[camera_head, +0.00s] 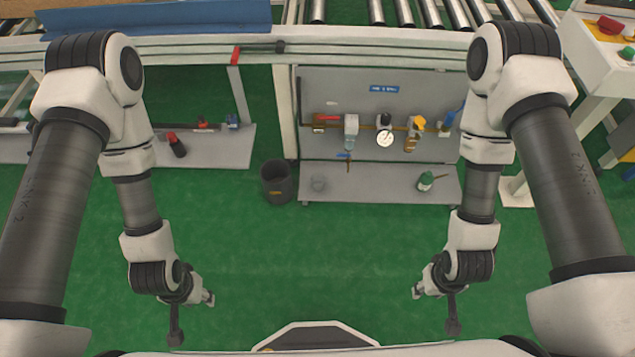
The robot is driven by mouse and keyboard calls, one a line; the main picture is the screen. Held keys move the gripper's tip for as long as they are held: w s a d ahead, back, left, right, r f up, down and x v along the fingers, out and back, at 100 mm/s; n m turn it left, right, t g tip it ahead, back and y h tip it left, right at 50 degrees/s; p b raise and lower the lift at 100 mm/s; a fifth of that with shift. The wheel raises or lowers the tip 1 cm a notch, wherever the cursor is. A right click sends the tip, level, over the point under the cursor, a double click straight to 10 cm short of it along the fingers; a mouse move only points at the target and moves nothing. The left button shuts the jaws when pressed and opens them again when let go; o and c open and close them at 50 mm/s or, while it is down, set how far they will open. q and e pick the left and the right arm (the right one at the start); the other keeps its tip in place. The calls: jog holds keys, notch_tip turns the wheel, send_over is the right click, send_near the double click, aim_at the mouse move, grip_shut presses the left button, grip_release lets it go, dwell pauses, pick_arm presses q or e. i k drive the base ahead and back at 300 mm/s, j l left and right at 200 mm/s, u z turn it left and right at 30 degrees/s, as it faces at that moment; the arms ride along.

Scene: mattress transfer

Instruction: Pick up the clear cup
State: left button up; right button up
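My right gripper (435,311) is at the lower right, also spread and empty. Both grippers are well apart from the cup.
A dark bin (277,182) stands on the floor just left of the shelf. Above the shelf is a grey panel (350,88) with valves and a gauge (385,138). The green floor (315,260) between my arms is clear.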

aim_at(318, 180)
jog(key=i+l+u, duration=0.2)
jog(key=i+l, duration=0.15)
jog(key=l, duration=0.3)
jog(key=i+l, duration=0.15)
jog(key=l, duration=0.2)
jog(key=i+l+u, duration=0.15)
jog(key=l, duration=0.2)
jog(key=i+l+u, duration=0.1)
jog(key=l, duration=0.3)
jog(key=i+l+u, duration=0.1)
jog(key=l, duration=0.25)
jog(key=i, duration=0.1)
